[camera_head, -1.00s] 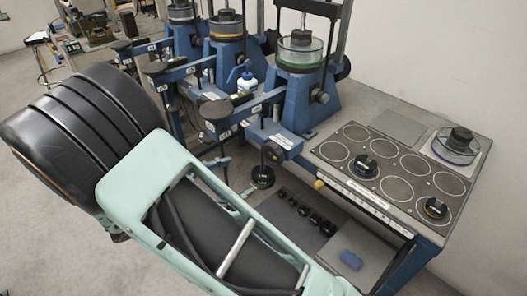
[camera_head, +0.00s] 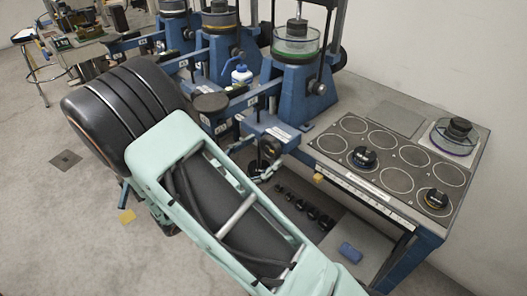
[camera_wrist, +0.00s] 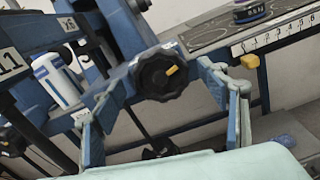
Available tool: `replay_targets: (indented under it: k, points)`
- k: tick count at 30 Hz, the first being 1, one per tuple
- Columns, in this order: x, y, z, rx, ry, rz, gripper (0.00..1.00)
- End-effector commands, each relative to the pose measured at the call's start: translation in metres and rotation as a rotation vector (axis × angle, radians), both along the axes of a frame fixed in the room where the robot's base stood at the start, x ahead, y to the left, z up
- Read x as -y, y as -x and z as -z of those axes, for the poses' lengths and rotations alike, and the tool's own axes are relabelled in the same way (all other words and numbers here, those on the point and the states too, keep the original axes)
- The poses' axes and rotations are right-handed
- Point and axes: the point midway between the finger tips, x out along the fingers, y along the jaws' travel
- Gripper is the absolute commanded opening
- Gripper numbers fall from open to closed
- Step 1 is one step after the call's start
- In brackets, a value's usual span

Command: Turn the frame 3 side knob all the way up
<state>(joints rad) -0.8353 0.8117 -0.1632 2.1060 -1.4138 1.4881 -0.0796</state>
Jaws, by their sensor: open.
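A black lobed knob (camera_wrist: 160,76) with a yellow mark faces me in the wrist view, at the end of a blue arm. My gripper (camera_wrist: 166,92) is open, with one finger to the left of this knob and one to the right. The fingers look apart from it; exact depth is hard to tell. In the head view a dark round knob (camera_head: 268,148) shows at the front of the nearest blue frame (camera_head: 296,92), and my arm hides most of my gripper there. I cannot read a frame number, so which frame is number 3 is unclear.
A panel with ringed circles (camera_head: 397,180) and dark weights lies on the bench at right.

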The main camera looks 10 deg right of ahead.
Motion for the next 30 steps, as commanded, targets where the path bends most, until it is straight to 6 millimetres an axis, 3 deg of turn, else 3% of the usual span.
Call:
replay_targets:
  k: [12, 23, 30]
  points:
    - [0.0082, -0.0052, 0.0000, -0.001, -0.001, 0.000, 0.68]
    - [0.0079, -0.0051, 0.0000, -0.001, -0.001, 0.000, 0.28]
    - [0.0077, -0.0048, 0.0008, 0.044, -0.030, 0.000, 0.26]
